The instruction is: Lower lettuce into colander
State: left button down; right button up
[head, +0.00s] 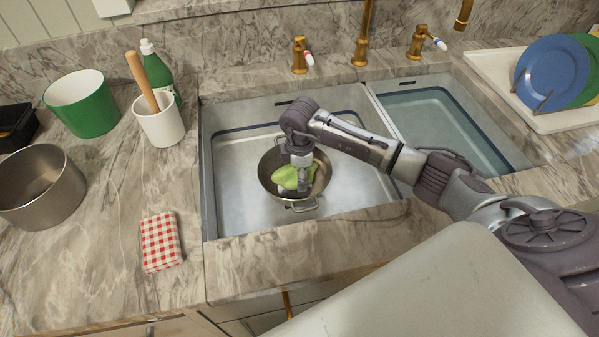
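The metal colander (318,178) sits in the left sink basin (235,200), with a loop handle at its front. The green lettuce (287,177) shows inside the colander's outline, under my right gripper (297,185). My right arm reaches in from the right and the gripper points down at the lettuce. The fingers overlap the lettuce and are small here, so I cannot tell whether they grip it. I also cannot tell whether the lettuce touches the colander's bottom. My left gripper is not in view.
A red checked cloth (161,242), white crock (159,122), green pot (83,104), green bottle (156,70) and steel pot (40,188) stand left of the sink. Brass taps (362,40) rise behind it. A rack with plates (552,74) is at right. The right basin (440,125) looks clear.

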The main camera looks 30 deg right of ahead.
jog(key=shift+f+b, duration=0.45)
jog(key=shift+f, duration=0.25)
dwell(0.3)
dwell(0.3)
jog(key=o, duration=1.5)
jog(key=shift+c, duration=0.2)
